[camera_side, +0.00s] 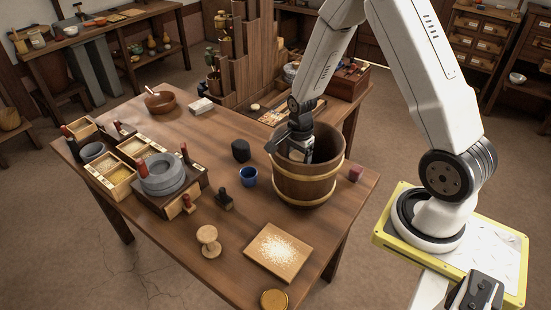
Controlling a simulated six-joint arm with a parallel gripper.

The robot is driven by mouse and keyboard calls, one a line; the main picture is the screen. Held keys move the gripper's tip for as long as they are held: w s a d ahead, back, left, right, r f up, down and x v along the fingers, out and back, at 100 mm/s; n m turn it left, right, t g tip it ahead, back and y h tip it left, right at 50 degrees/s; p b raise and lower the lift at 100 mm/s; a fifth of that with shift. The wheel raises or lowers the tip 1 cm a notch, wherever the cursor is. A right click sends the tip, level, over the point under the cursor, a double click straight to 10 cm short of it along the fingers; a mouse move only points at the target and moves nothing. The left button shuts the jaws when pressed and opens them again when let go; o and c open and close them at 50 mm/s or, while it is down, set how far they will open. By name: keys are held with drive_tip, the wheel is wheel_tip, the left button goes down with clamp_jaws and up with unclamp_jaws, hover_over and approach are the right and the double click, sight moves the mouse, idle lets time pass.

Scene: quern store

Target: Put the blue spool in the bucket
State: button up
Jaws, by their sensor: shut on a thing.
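The wooden bucket (304,188) with pale metal-like hoops stands upright near the right end of the table. My gripper (300,152) points down into the bucket's mouth, its lower part behind the near rim. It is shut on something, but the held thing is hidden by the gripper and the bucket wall. I cannot make out a blue spool in the gripper. A small blue cup-like piece (249,177) stands on the table just left of the bucket.
A dark block (241,150) stands left of the bucket, and a small dark red cube (355,173) to its right. A board with grain (277,251) lies in front. A stone quern (162,174) and trays fill the left. The table's back middle is mostly clear.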

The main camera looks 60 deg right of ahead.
drive_tip(key=shift+f, duration=0.1)
drive_tip(key=shift+f, duration=2)
drive_tip(key=shift+f, duration=0.1)
drive_tip(key=o, duration=1.3)
drive_tip(key=shift+c, duration=0.2)
drive_tip(key=shift+r, duration=6.15)
